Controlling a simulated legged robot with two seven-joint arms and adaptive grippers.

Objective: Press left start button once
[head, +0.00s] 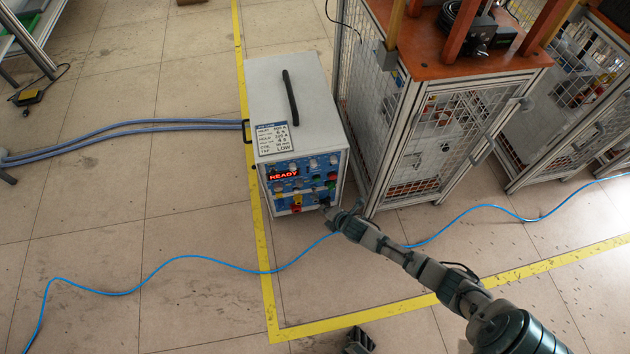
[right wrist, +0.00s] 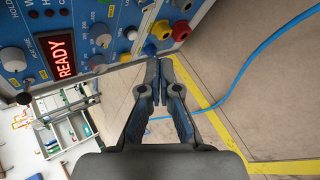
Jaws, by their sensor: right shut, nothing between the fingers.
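The induction heater (head: 272,80) is a light grey box with a black top handle and a blue control panel (head: 284,187). Its display (head: 283,175) reads READY in red, also in the right wrist view (right wrist: 62,58). The panel carries several knobs and coloured buttons; I cannot tell which is the left start button. My right gripper (head: 332,212) is shut and empty at the panel's lower right corner. In the right wrist view its fingertips (right wrist: 159,64) are together, beside the yellow (right wrist: 149,50) and red sockets. A dark part (head: 358,342) at the bottom edge may be my left gripper.
A caged workbench (head: 425,130) stands right of the heater. A blue cable (head: 190,258) runs across the floor by the right gripper. Yellow tape (head: 270,290) marks the floor. Thick hoses (head: 130,127) leave the heater's left side.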

